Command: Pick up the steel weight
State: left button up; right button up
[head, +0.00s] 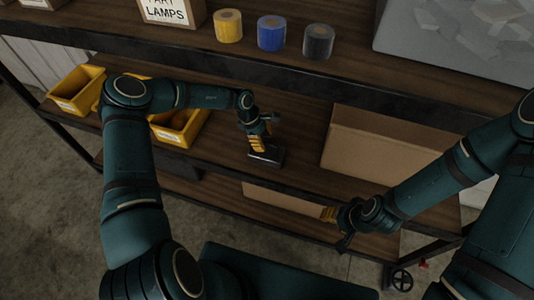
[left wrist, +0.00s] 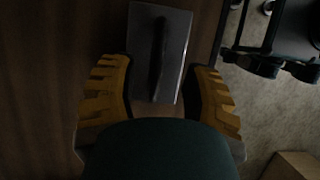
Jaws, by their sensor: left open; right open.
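The steel weight (head: 268,156) is a dark grey rectangular block on the middle shelf in the head view. In the left wrist view the weight (left wrist: 175,50) shows a flat grey top with a dark raised bar along it. My left gripper (head: 258,144) is right above the weight, pointing down, and hides part of it. In the left wrist view the open yellow fingers of my left gripper (left wrist: 160,80) lie on either side of the weight's near end. I cannot tell whether they touch it. My right gripper (head: 329,215) is open and empty, in front of the shelves.
Yellow bins (head: 78,88) stand left on the middle shelf (head: 300,130), and a cardboard box (head: 375,145) stands to the right. Yellow, blue and black tape rolls (head: 271,33), a labelled box (head: 170,12) and a grey container (head: 455,50) are on the top shelf, whose edge overhangs.

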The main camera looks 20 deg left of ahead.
aim_at(269, 145)
pick_arm(q)
jog(key=x, duration=0.4)
jog(key=shift+w+d+b, duration=0.2)
jog(key=shift+w+b, duration=0.05)
jog(key=shift+b, duration=0.1)
grip_shut()
jog(key=shift+r, duration=0.15)
